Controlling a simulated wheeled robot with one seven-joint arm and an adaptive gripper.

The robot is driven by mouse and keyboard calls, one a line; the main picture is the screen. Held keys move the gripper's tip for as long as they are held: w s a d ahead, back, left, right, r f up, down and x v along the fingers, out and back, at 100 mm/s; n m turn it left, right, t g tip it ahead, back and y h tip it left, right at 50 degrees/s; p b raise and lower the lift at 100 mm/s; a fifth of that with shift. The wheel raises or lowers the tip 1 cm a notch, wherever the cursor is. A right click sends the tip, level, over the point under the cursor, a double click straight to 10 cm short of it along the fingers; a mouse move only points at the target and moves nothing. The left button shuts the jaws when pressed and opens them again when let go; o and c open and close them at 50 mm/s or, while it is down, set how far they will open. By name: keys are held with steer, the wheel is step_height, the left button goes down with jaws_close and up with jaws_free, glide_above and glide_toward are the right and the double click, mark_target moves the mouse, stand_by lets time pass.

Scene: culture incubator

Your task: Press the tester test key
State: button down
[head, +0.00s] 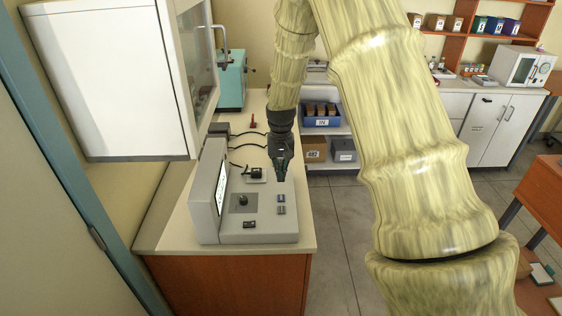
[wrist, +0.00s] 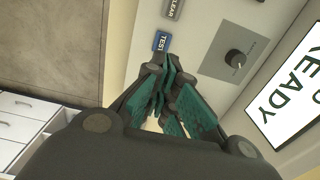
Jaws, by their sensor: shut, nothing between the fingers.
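The tester (head: 266,228) is a grey console on the bench, with an upright display panel at its left. Its blue TEST key (wrist: 161,42) shows in the wrist view, just beyond my fingertips, with its label readable. It also shows in the head view as the upper of two small keys (head: 281,198). My gripper (head: 281,176) points down over the tester, behind that key in the head view. In the wrist view my gripper (wrist: 164,68) has its teal-padded fingers together and empty. The fingertips appear beside the key; whether they touch the panel cannot be told.
A grey CLEAR key (wrist: 174,8) sits beyond the TEST key. A black knob (wrist: 235,58) is to the right, and the display (wrist: 296,94) reads READY. A white cabinet (head: 110,80) overhangs the bench at left. Cables lie behind the tester.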

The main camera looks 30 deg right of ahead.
mark_target(281, 195)
step_height(281, 195, down, 7)
steer(key=p, duration=0.3)
steer(key=shift+d+f, duration=0.1)
steer(key=shift+f, duration=0.25)
steer(key=shift+f, duration=0.1)
